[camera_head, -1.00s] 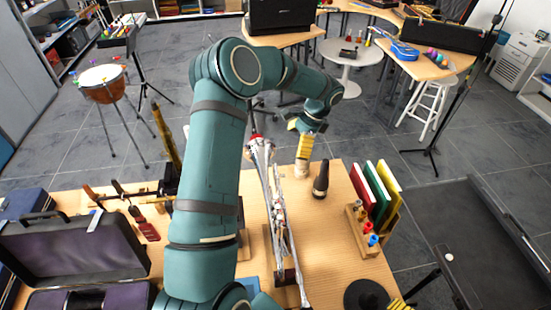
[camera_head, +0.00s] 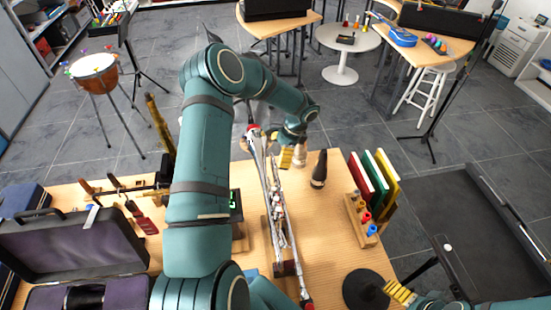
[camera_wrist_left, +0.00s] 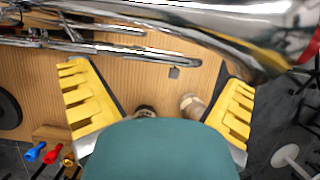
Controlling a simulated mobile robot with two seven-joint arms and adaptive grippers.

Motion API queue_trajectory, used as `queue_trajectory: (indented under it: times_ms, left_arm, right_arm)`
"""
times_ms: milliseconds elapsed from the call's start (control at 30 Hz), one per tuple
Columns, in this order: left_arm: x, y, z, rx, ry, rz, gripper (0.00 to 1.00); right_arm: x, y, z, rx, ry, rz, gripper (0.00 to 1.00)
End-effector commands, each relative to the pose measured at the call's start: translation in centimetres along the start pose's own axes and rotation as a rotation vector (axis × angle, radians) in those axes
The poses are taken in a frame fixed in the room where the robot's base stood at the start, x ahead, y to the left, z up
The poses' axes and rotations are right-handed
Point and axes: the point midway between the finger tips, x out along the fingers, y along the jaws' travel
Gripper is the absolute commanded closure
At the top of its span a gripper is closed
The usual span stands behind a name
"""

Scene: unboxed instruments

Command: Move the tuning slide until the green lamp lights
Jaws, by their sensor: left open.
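A long silver brass instrument (camera_head: 275,212), like a trombone, stands on the wooden table in a dark stand. In the left wrist view its silver tubes (camera_wrist_left: 130,48) cross the top, with a wide shiny bell (camera_wrist_left: 235,22) at the upper right. My left gripper (camera_head: 292,156) is beside the instrument's far end. In the wrist view the left gripper (camera_wrist_left: 160,100) is open, yellow fingers wide apart, with nothing held; the tubes lie beyond its tips. A dark box with a green display (camera_head: 234,203) is partly hidden by my left arm; I cannot tell its lamp state. My right gripper (camera_head: 400,292) shows only partly.
A dark bottle-shaped object (camera_head: 319,169) stands close to my left gripper. A wooden rack (camera_head: 359,217) with coloured books and knobs is at the right. A round black disc (camera_head: 366,290) lies near the front. An open dark case (camera_head: 75,245) fills the left.

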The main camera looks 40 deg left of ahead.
Motion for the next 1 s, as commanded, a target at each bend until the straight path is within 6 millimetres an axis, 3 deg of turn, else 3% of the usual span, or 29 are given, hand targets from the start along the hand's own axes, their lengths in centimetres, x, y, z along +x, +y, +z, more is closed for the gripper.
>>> queue_trajectory:
  times_ms: [200, 567, 667, 800, 933, 1000]
  left_arm:
    - [2.4, 0.0, 0.0, 0.000, 0.000, 0.000, 0.00]
    - [2.8, 0.0, 0.0, 0.000, 0.000, -0.001, 0.00]
    - [2.8, 0.0, 0.0, 0.000, 0.000, -0.001, 0.28]
    - [2.9, 0.0, 0.0, 0.000, -0.001, -0.001, 0.77]
    - [2.9, 0.0, 0.1, -0.001, -0.001, 0.000, 1.00]
    - [3.0, -0.1, 0.1, -0.001, -0.002, -0.001, 1.00]
  right_arm:
    - [-0.1, -0.1, 0.0, 0.000, 0.000, 0.000, 0.00]
    - [-0.1, -0.1, 0.0, 0.000, 0.000, 0.000, 0.00]
    - [-0.1, -0.1, 0.0, 0.000, 0.000, 0.000, 0.00]
    - [-0.1, -0.1, 0.0, 0.000, 0.000, 0.000, 0.00]
    - [-0.1, -0.1, 0.0, 0.000, 0.000, 0.000, 0.00]
    - [-0.1, -0.1, 0.0, 0.000, 0.000, 0.000, 0.00]
